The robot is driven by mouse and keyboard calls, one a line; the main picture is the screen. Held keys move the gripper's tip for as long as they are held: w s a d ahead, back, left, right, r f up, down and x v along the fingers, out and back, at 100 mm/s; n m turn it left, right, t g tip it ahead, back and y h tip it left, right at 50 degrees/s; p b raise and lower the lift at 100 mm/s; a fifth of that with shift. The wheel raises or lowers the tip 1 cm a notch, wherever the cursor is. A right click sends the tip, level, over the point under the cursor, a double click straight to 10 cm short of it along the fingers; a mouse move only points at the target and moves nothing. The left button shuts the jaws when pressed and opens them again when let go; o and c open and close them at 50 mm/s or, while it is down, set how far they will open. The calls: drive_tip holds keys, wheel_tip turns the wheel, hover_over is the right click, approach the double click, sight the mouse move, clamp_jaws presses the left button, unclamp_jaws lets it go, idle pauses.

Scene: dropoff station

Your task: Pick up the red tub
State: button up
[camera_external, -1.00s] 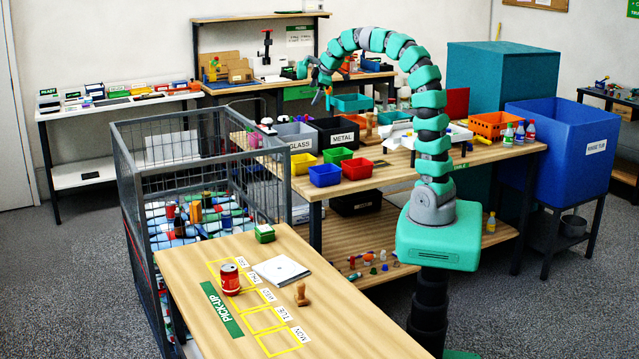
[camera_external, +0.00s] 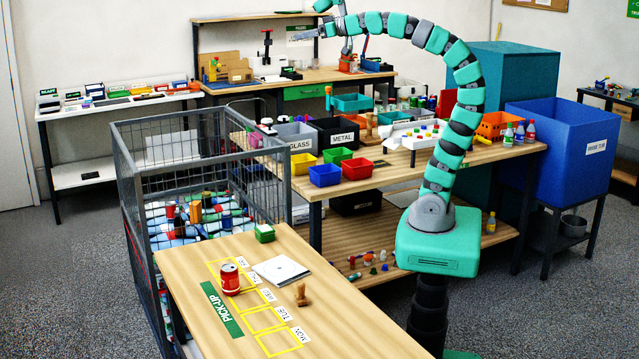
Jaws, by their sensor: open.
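My gripper (camera_external: 314,34) is open, high up at the end of my arched arm, near the top of the picture. It appears well above and apart from the red tub, with nothing seen in it. Its fingers are small and partly lost against the far bench.
A yellow tub (camera_external: 303,163), a grey GLASS bin (camera_external: 296,133) and a black METAL bin (camera_external: 335,131) stand close by. The wire cage (camera_external: 128,170) is left of the table. A red can (camera_external: 230,279) stands on the PICK-UP table (camera_external: 340,322) in front.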

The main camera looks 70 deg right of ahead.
drive_tip(key=c, duration=1.4)
drive_tip(key=s+d+f+m+g+h+b, duration=0.1)
drive_tip(key=d+f+m+h+b, duration=0.3)
drive_tip(key=d+f, duration=0.9)
drive_tip(key=s+d+f+m+g+h+b, duration=0.15)
drive_tip(key=d+f+b, duration=0.45)
drive_tip(key=d+f, duration=0.7)
drive_tip(key=m+g+h+b, duration=0.3)
drive_tip(key=m+h+b, duration=0.1)
drive_tip(key=b, duration=0.8)
approach(367, 162)
drive_tip(key=x, duration=0.4)
drive_tip(key=shift+w+d, duration=0.2)
drive_tip(key=shift+d, duration=0.25)
drive_tip(key=shift+b+x, duration=1.1)
drive_tip(key=shift+x, duration=1.55)
